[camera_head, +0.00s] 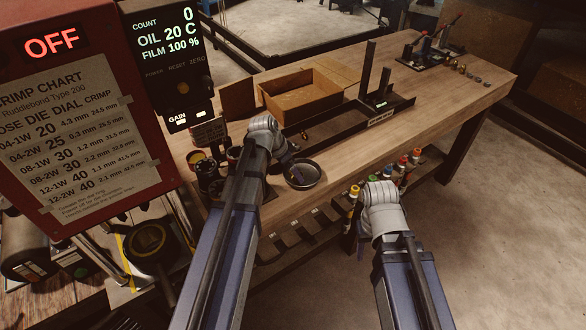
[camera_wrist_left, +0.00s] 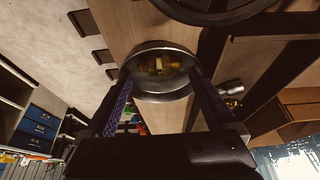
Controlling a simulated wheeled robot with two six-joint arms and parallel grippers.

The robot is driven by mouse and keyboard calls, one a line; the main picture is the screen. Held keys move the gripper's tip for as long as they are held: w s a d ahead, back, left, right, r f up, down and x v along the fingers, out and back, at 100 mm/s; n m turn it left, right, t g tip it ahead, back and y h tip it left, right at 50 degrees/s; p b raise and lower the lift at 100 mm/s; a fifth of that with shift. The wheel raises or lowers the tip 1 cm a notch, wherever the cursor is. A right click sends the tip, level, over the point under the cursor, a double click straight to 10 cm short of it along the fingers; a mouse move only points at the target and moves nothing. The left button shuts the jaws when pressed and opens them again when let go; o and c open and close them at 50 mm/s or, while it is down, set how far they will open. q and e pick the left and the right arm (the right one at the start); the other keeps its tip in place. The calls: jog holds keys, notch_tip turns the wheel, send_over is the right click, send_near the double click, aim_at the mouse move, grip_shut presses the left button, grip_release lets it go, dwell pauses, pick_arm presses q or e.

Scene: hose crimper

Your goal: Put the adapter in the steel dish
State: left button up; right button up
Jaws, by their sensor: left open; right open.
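The steel dish (camera_head: 311,180) sits on the wooden bench near its front edge. In the left wrist view the dish (camera_wrist_left: 160,91) lies in front of my left gripper (camera_wrist_left: 159,76), with brass-coloured fitting pieces (camera_wrist_left: 159,65) seen inside its rim. These look like the adapter, but its exact shape is unclear. My left gripper (camera_head: 292,170) is open over the dish in the head view, its fingers apart and not closed on the fitting. My right gripper (camera_head: 362,248) is open, low in front of the bench edge and away from the dish.
An open cardboard box (camera_head: 300,95) stands behind the dish. A small brass piece (camera_head: 304,135) lies between them. A black upright stand (camera_head: 378,100) is to the right. Colour-topped bottles (camera_head: 403,165) line a lower shelf. The crimper (camera_head: 60,110) fills the left.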

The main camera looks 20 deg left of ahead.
pick_arm(q)
jog(key=p+v, duration=0.8)
jog(key=v, duration=0.2)
jog(key=s+d+f+n+g+y, duration=0.1)
jog(key=s+d+n+g+y, duration=0.2)
jog(key=s+d, duration=1.4)
jog(key=shift+s+d+f+n+g+y, duration=0.25)
jog(key=shift+d+n+g+y, duration=0.2)
jog(key=shift+d, duration=0.25)
